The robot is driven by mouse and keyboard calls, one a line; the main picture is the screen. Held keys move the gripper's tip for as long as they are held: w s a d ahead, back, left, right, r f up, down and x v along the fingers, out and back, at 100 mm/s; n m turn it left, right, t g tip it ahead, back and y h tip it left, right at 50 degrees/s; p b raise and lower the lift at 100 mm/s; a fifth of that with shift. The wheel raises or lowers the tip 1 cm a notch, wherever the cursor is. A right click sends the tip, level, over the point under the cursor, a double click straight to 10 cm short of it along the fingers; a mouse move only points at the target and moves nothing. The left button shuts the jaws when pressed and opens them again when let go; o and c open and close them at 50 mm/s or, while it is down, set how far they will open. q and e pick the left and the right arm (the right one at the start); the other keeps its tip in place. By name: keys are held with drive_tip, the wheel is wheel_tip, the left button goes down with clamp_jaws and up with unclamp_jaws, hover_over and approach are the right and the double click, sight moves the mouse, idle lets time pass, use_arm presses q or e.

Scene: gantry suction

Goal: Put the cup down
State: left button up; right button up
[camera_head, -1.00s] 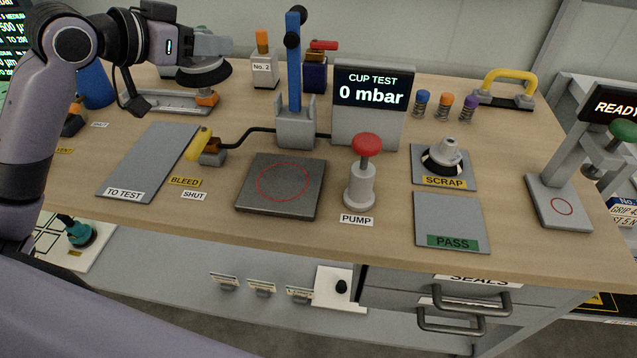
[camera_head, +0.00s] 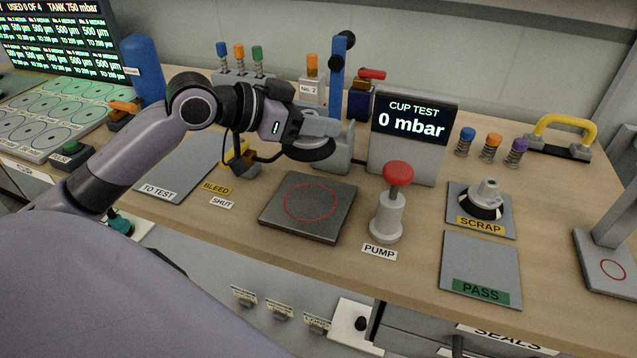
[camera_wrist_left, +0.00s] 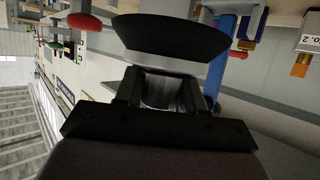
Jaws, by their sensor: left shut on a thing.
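My left gripper (camera_head: 305,127) is shut on a suction cup with a black rubber lip (camera_head: 310,150). The cup is held in the air, lip down, behind and above the dark test plate with the red circle (camera_head: 308,204). In the left wrist view the black lip (camera_wrist_left: 172,36) spans the top, and the fingers (camera_wrist_left: 162,88) close around the cup's body. Another cup (camera_head: 487,198) sits on the SCRAP pad (camera_head: 500,226). The PASS pad (camera_head: 480,265) is bare. The TO TEST pad (camera_head: 180,170) shows no cup. My right gripper is not in view.
The red-knobbed PUMP (camera_head: 390,205) stands right of the test plate. The blue lever (camera_head: 337,85) and the CUP TEST display (camera_head: 411,120), reading 0 mbar, stand behind it.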

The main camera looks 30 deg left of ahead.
use_arm(q)
wheel_tip(320, 180, down, 12)
drive_tip(key=shift+f+b, duration=0.25)
drive_tip(key=shift+b, duration=0.25)
drive_tip(key=shift+f, duration=0.2)
drive_tip(key=o, duration=1.1)
drive_tip(key=shift+r, duration=0.1)
drive_tip(key=shift+r, duration=0.2)
drive_tip(key=shift+s+a, duration=0.2)
drive_tip(key=shift+s, duration=0.05)
drive_tip(key=shift+b+v, duration=0.3)
drive_tip(key=shift+v, duration=5.35)
